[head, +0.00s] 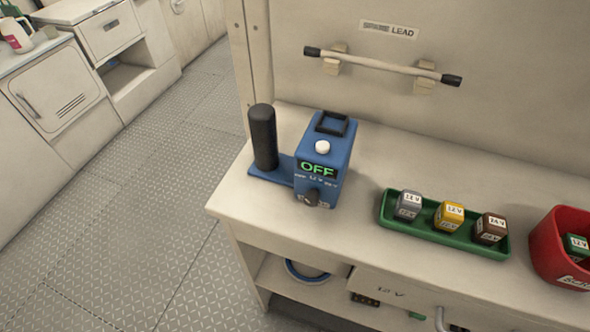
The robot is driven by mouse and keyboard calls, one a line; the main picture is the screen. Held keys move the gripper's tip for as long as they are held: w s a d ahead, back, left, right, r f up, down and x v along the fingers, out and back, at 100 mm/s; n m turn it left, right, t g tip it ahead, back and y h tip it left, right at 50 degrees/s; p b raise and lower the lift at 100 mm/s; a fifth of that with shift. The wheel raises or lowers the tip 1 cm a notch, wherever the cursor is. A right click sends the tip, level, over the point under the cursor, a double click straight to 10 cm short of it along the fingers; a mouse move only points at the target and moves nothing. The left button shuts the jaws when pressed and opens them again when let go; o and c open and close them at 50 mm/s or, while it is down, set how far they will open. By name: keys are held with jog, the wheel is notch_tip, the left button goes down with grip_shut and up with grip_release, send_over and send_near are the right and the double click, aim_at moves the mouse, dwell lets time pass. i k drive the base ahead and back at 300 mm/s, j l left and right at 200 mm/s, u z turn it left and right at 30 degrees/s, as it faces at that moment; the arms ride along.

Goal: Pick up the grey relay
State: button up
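The grey relay (409,205) is a small cube with a white label. It sits at the left end of a green tray (462,243) on the bench, upright as far as I can tell. A yellow relay (449,215) stands to its right, then a brown relay (491,229) at the tray's right end. The three stand apart from each other. My gripper does not show in the head view.
A red bin (560,245) holding a green relay stands right. A spare lead (383,65) hangs on the wall behind. Bench (350,225) is clear between device and tray.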

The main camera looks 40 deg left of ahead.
aim_at(408, 205)
jog(key=u, duration=1.2)
jog(key=l+u, duration=0.4)
jog(key=k+l+u, duration=0.15)
jog(key=u, duration=0.25)
jog(key=k+l+u, duration=0.15)
jog(key=u, duration=0.25)
jog(key=k+l, duration=0.25)
jog(key=l, duration=0.1)
